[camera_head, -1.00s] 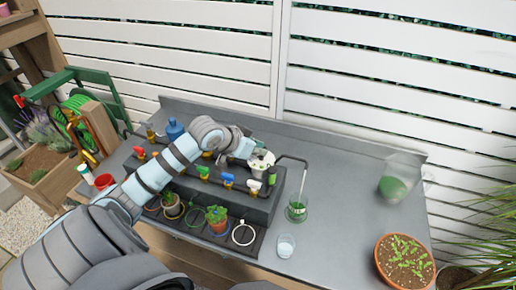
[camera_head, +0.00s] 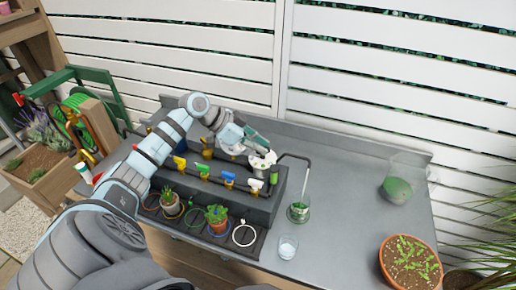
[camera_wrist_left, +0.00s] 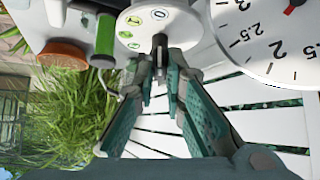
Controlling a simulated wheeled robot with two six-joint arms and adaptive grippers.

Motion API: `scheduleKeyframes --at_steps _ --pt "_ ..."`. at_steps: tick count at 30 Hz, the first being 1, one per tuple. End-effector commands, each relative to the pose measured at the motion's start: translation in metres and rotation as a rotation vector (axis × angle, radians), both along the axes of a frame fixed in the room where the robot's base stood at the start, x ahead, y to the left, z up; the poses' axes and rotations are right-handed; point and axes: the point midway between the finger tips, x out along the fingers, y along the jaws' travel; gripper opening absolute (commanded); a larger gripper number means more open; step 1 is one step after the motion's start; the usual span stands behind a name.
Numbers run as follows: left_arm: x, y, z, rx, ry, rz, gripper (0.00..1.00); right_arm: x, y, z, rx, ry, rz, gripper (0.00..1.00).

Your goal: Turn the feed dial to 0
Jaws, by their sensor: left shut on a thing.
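A white round dial disc with green marks (camera_wrist_left: 148,22) shows at the top of the left wrist view; the marks are too small to read surely. In the head view the white dial (camera_head: 263,160) sits at the right end of the grey bench unit. My left gripper (camera_wrist_left: 159,66) is shut on a dark grey stub (camera_wrist_left: 160,48) at the disc's edge, one finger on each side. It shows in the head view (camera_head: 250,150) beside the dial. A larger white numbered face (camera_wrist_left: 265,38) with a red pointer is at the wrist view's top right. My right gripper is out of view.
Coloured valve handles (camera_head: 229,180) line the unit's front, with potted plants (camera_head: 216,216) below. A bent pipe (camera_head: 304,180) leads down to a glass (camera_head: 298,211) on the right.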

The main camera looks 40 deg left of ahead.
Motion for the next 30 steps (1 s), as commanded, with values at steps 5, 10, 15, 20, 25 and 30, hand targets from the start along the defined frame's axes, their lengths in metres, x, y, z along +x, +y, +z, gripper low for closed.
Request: scheduleKeyframes --at_steps 5,10,15,20,25,30 --pt "0.001 0.000 0.001 0.000 -0.002 -0.013 0.00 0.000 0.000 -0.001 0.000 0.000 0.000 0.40" --pt "0.000 0.000 0.001 -0.001 -0.002 -0.013 0.00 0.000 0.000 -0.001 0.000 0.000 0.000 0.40" --pt "0.000 0.000 0.001 0.000 -0.001 -0.013 0.22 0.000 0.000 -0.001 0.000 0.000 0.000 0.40" --pt "0.000 0.000 0.000 0.000 0.000 -0.013 0.31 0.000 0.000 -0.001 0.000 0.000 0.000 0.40" --pt "-0.001 0.001 0.000 0.001 0.001 -0.011 0.31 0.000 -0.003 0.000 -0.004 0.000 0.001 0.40" --pt "-0.012 0.012 0.015 0.006 0.003 -0.010 0.31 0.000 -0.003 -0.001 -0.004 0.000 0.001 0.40"
